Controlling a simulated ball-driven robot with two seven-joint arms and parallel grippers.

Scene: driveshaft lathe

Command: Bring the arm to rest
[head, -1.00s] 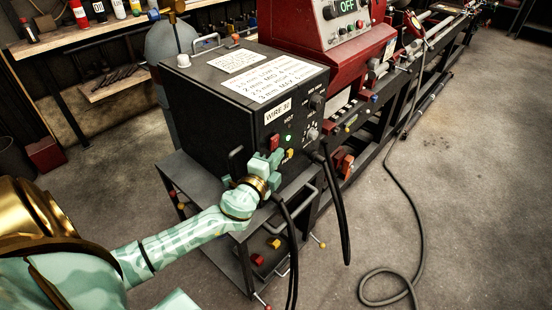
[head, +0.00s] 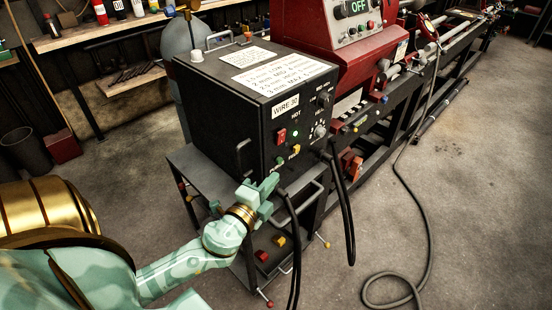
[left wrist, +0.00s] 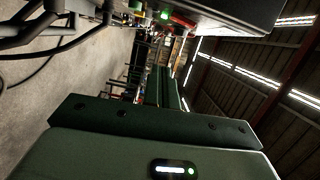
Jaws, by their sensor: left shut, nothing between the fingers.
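My left arm reaches in from the lower left of the head view. Its pale green gripper (head: 269,184) is shut and empty, just in front of and below the lower front of the black welding power box (head: 205,105). The fingers also show close together in the left wrist view (left wrist: 168,88), with the dark box (left wrist: 235,12) at the top edge. My right gripper is not in view.
The box stands on a grey cart (head: 190,160) with black cables (head: 347,215) hanging in front, close to my left gripper. A red lathe (head: 310,35) stands behind. A grey hose (head: 425,225) lies on the floor at the right, where much floor is open.

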